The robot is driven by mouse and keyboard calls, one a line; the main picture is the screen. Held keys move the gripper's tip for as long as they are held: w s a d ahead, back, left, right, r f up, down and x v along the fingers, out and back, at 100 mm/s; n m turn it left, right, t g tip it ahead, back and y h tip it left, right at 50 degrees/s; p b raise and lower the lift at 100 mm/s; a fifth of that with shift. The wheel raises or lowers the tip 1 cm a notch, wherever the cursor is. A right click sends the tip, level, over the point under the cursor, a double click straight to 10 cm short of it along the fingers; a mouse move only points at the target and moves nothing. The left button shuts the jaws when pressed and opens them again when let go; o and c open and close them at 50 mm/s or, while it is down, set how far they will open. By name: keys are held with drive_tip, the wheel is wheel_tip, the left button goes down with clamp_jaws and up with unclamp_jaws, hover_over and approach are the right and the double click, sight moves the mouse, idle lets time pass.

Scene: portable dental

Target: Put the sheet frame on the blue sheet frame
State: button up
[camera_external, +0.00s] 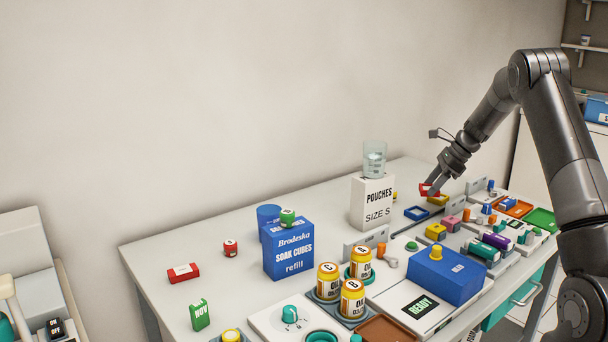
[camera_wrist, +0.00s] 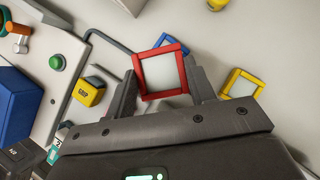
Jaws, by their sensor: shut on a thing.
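My gripper (camera_external: 437,184) is shut on a red sheet frame (camera_wrist: 165,95), a small square with an open middle. In the wrist view the frame sits between the two fingertips (camera_wrist: 160,74), held above the table. The red frame also shows at the fingertips in the external view (camera_external: 429,190). The blue sheet frame (camera_external: 416,213) lies flat on the table, below and a little left of the red one. In the wrist view the blue frame (camera_wrist: 168,39) is partly hidden behind the red frame.
A yellow frame (camera_wrist: 229,78) lies close by on the table, right of the fingers. The white pouches box (camera_external: 371,203) with a glass beaker (camera_external: 374,160) stands to the left. A yellow block (camera_wrist: 89,92) and the blue box (camera_external: 447,272) are on the other side.

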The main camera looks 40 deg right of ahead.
sight(423, 187)
drive_tip(key=shift+w+a+f, duration=0.4)
drive_tip(key=shift+w+f, duration=0.05)
drive_tip(key=shift+w, duration=0.2)
drive_tip(key=shift+w+a+f, duration=0.35)
drive_tip(key=shift+w+f, duration=0.05)
drive_tip(key=shift+w, duration=0.2)
drive_tip(key=shift+f, duration=2)
drive_tip(key=shift+f, duration=0.1)
drive_tip(key=shift+f, duration=0.15)
drive_tip(key=o, duration=1)
drive_tip(key=shift+c, duration=0.2)
